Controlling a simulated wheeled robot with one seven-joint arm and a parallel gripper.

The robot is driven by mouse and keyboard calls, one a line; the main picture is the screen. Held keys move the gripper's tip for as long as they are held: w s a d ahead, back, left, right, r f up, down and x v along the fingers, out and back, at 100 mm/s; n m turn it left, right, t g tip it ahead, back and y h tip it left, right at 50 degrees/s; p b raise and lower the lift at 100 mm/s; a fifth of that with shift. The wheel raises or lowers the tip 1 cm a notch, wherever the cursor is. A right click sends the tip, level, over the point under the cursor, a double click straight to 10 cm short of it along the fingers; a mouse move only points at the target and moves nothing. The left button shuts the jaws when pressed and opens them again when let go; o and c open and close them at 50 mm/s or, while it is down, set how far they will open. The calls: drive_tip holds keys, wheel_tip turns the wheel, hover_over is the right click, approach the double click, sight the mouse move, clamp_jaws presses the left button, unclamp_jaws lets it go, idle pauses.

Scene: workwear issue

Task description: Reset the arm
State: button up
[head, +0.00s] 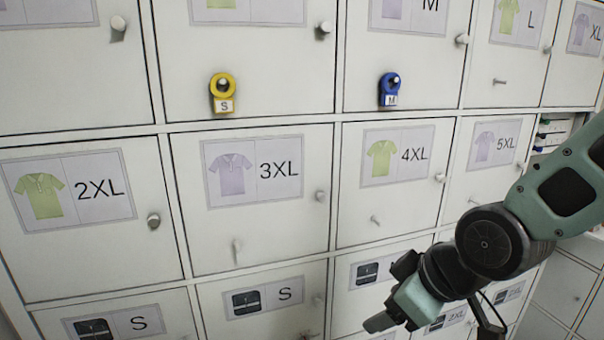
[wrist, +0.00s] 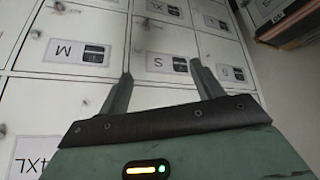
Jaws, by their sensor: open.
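My gripper (head: 385,300) is at the lower right in the head view, in front of the lower locker doors. In the wrist view its two fingers (wrist: 163,85) stand well apart with nothing between them. Past them is a white door with a label (wrist: 166,64) marked S. My arm (head: 490,240) comes in from the right edge and bends down to the gripper. The gripper appears clear of the doors, but the exact gap cannot be told.
White locker doors with size labels fill the view, such as the 3XL door (head: 265,240). Small knobs (head: 153,221) and pegs stick out from them. A yellow S tag (head: 223,92) and a blue M tag (head: 389,89) hang on pegs in the upper row. An open shelf (head: 552,130) is at right.

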drive_tip(key=s+f+m+g+h+b, duration=0.1)
drive_tip(key=s+f+g+b, duration=0.1)
drive_tip(key=s, duration=0.5)
drive_tip(key=s+f+g+h+b, duration=0.2)
drive_tip(key=s+f+g+b, duration=0.1)
drive_tip(key=s, duration=0.5)
drive_tip(key=shift+s+d+f+m+b, duration=0.2)
drive_tip(key=shift+d+f+m+b, duration=0.2)
drive_tip(key=shift+f+b, duration=0.3)
